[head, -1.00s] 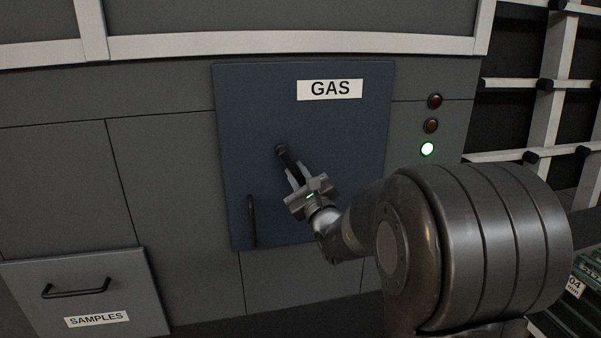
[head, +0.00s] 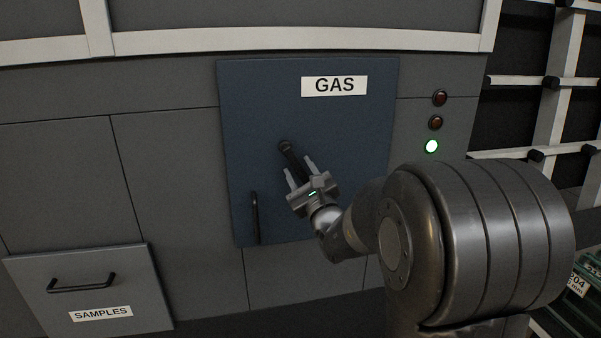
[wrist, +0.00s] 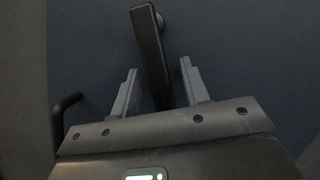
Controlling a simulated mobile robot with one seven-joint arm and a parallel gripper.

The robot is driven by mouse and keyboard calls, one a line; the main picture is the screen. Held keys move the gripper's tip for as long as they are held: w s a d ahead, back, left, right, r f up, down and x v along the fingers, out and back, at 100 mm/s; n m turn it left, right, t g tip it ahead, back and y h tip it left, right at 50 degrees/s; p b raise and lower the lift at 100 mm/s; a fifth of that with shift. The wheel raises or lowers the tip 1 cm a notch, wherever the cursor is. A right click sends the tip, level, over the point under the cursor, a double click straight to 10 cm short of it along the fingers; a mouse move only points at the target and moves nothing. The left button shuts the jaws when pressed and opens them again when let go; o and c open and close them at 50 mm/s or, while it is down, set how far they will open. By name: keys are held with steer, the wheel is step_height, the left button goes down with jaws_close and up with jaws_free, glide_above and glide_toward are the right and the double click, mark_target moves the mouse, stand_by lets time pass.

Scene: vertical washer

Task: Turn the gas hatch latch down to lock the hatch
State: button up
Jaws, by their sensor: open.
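The blue gas hatch (head: 340,125) is closed flat in the grey wall, with a GAS label (head: 334,86) near its top. Its dark latch (head: 288,151) points from its pivot down and slightly right. My gripper (head: 300,172) is at the lower part of the latch with its fingers apart. In the wrist view the latch (wrist: 151,50) runs between the two open fingers (wrist: 158,90), with a gap visible on each side. The latch's lower end is partly hidden by the gripper body.
A vertical black handle (head: 256,218) is on the hatch's lower left, left of my gripper. A SAMPLES drawer (head: 95,295) is at lower left. A rack (head: 548,100) is at far right.

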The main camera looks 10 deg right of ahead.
steer(key=shift+s, duration=0.1)
steer(key=v, duration=1)
steer(key=shift+s+f, duration=0.2)
steer(key=shift+s, duration=0.05)
steer(key=shift+d, duration=0.1)
